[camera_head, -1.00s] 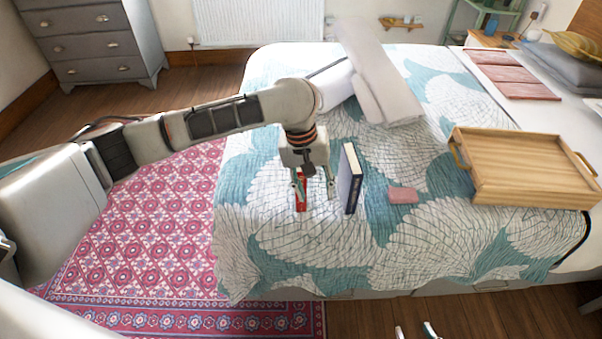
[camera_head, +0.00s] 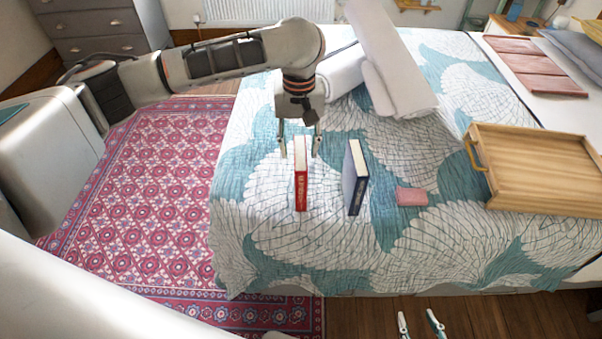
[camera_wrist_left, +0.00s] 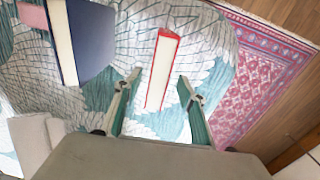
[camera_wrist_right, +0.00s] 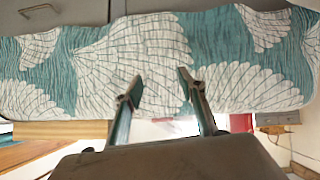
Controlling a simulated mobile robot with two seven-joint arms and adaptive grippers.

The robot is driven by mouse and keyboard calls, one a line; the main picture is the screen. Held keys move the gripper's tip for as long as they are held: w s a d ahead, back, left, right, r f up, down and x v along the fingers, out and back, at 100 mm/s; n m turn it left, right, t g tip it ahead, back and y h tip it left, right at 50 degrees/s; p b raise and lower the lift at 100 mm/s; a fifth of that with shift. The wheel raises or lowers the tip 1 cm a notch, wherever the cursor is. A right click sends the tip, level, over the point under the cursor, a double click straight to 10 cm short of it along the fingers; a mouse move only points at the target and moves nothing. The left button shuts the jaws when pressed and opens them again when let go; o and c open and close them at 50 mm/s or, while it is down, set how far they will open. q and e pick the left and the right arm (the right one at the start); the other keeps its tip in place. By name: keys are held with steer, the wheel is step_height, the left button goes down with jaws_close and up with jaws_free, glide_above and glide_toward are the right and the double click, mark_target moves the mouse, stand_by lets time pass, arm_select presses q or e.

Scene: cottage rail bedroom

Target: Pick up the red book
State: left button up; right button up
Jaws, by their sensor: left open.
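The red book (camera_head: 301,188) stands upright on the bed, its red spine facing the front. In the left wrist view the red book (camera_wrist_left: 162,70) lies just beyond and between the fingertips, its pale page edge showing. My left gripper (camera_head: 299,150) is open, above the far end of the book, one finger to each side; I cannot tell how far above it is. The left gripper (camera_wrist_left: 155,82) holds nothing. My right gripper (camera_head: 421,318) is open and empty in front of the bed's front edge; in the right wrist view (camera_wrist_right: 155,82) its fingers face the bedspread.
A dark blue book (camera_head: 356,180) stands upright just right of the red book. A small pink block (camera_head: 411,196) lies further right. A wooden tray (camera_head: 480,187) is at the right. Rolled grey-white towels (camera_head: 385,60) lie behind. The bedspread in front is clear.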

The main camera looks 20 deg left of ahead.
arm_select(q)
steer(key=f, duration=0.1)
steer(key=f+b, duration=0.1)
steer(key=f, duration=0.1)
steer(key=f+b, duration=0.1)
steer(key=f, duration=0.1)
steer(key=shift+s+d, duration=0.2)
steer(key=shift+s, duration=0.05)
steer(key=shift+f+b, duration=0.1)
steer(key=shift+b, duration=0.2)
steer(key=shift+r, duration=0.25)
steer(key=c, duration=1.1)
jaws_close()
arm_select(e)
steer(key=shift+w+d+f, duration=0.25)
steer(key=shift+w+f, duration=0.2)
steer(key=shift+f, duration=0.15)
arm_select(q)
steer(key=shift+w+r, duration=0.1)
